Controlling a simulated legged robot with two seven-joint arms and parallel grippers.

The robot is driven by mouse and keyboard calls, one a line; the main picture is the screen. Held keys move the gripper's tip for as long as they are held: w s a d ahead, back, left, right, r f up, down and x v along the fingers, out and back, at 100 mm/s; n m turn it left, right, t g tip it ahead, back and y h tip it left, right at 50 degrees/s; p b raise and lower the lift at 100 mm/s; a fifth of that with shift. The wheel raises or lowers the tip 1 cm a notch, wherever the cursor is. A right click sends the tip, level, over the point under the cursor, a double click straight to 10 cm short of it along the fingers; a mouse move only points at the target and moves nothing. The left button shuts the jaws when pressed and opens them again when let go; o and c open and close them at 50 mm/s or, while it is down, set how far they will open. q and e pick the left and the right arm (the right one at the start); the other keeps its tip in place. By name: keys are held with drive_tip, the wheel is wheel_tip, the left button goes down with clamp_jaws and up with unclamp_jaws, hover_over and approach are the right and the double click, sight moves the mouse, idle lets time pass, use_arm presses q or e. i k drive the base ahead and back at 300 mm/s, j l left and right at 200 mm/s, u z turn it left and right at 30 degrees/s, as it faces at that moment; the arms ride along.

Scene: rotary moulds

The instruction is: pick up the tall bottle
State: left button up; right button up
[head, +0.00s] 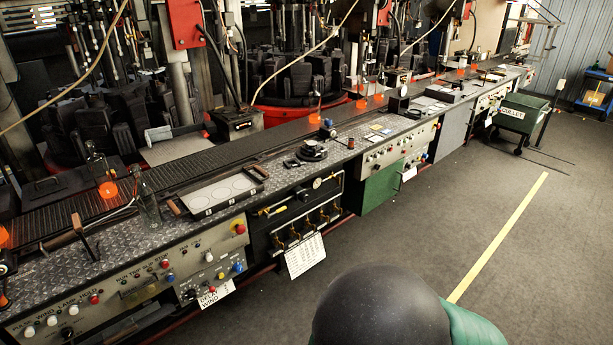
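A tall clear glass bottle (147,207) stands upright near the front of the long machine bench, at the left of the head view. It is see-through and hard to make out against the dark bench. A second clear bottle (97,165) stands behind it and to the left, by the conveyor, with an orange glow near its base. I cannot tell for certain which of the two is taller. I make out neither my left nor my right gripper in this view.
A shallow tray with pale discs (222,192) lies right of the front bottle. Several glowing orange pieces sit along the conveyor (190,168). A green cullet cart (520,112) stands far right. The floor (400,225) before the bench is mostly clear.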

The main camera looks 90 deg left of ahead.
sight(144, 197)
drive_tip(key=u, duration=3.85)
drive_tip(key=i+l+u, duration=0.15)
drive_tip(key=u, duration=0.35)
drive_tip(key=i+l+u, duration=0.1)
drive_tip(key=u, duration=0.4)
drive_tip(key=k+l, duration=0.05)
drive_tip(key=l, duration=0.05)
